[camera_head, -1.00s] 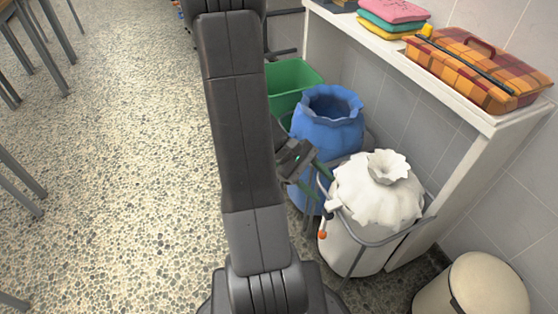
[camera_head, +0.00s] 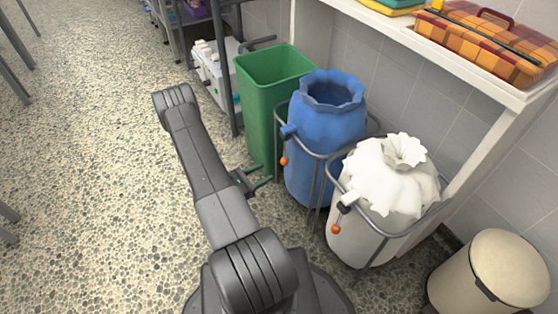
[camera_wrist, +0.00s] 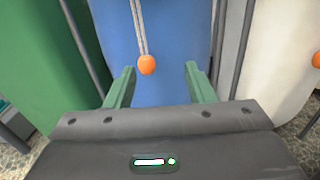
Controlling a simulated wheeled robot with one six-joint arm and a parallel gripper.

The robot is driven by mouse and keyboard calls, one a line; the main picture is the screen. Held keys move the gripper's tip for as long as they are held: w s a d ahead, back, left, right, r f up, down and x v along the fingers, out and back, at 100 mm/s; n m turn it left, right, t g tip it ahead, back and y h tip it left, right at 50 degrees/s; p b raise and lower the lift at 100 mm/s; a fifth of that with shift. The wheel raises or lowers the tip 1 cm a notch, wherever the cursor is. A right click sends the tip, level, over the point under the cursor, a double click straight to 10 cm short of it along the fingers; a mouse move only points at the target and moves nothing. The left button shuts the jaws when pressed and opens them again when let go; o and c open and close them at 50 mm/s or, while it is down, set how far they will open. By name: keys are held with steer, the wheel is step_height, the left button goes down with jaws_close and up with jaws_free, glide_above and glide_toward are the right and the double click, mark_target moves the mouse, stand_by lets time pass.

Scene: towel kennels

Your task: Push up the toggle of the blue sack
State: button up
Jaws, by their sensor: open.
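The blue sack (camera_head: 325,125) hangs in a grey wire frame, its gathered mouth wide open at the top. Its toggle (camera_head: 289,131) is a small dark block on its left side, with a cord ending in an orange bead (camera_head: 284,161). In the wrist view the cord and orange bead (camera_wrist: 146,65) hang before the blue cloth, and the toggle is out of frame above. My gripper (camera_head: 266,182) is open and empty, low in front of the sack. In the wrist view its green fingers (camera_wrist: 160,72) point at the sack, the bead showing between them, nearer the left finger.
A green bin (camera_head: 262,100) stands left of the blue sack. A closed white sack (camera_head: 385,195) with its own orange bead stands at right, near a beige bin (camera_head: 490,275). A white shelf (camera_head: 455,60) overhangs from the wall.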

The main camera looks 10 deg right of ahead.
mark_target(282, 163)
step_height(282, 163, down, 4)
steer(key=a+n+t, duration=0.2)
steer(key=shift+y, duration=0.3)
steer(key=b+x, duration=0.3)
steer(key=x, duration=1.1)
steer(key=shift+w+a+r, duration=0.15)
steer(key=shift+w, duration=0.05)
jaws_close()
